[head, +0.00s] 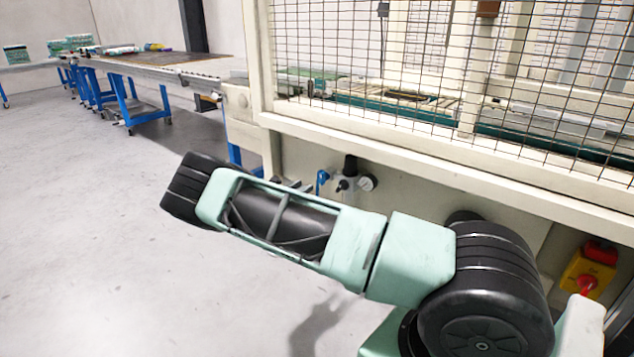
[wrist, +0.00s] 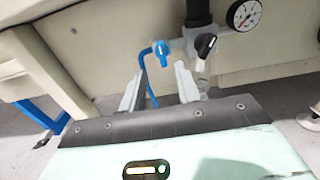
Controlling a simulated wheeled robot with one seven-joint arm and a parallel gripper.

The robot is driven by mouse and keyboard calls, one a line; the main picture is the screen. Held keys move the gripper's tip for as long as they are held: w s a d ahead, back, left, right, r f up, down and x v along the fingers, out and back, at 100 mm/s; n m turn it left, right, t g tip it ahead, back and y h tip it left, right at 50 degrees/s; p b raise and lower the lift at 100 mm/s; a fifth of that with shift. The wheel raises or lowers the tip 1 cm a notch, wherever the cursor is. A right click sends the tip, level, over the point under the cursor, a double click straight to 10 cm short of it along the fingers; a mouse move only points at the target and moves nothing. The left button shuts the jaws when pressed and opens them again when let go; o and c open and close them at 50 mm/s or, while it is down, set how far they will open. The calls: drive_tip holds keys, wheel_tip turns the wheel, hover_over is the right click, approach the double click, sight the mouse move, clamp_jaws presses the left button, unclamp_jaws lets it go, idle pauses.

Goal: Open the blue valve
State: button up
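The blue valve (wrist: 162,54) is a small blue handle on a grey pipe fitting in the wrist view, with a blue hose running down from it. In the head view the blue valve (head: 322,181) shows just beyond my arm, low on the cream machine panel. My gripper (wrist: 157,82) is open, its two grey fingers apart. In the wrist picture the blue handle appears between and just above the fingertips, and I see no contact. In the head view my arm hides most of the gripper.
A pressure gauge (wrist: 244,15) and a black-handled valve (wrist: 205,46) sit right of the blue valve, close to the right finger. A red and yellow switch (head: 588,270) is at the right. A mesh guard (head: 400,60) rises above the panel. The floor at left is clear.

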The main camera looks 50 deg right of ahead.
sight(321, 176)
drive_tip(key=d, duration=0.2)
drive_tip(key=d+b, duration=0.1)
drive_tip(key=d, duration=0.5)
drive_tip(key=shift+w+d, duration=0.25)
drive_tip(key=shift+w, duration=0.05)
clamp_jaws()
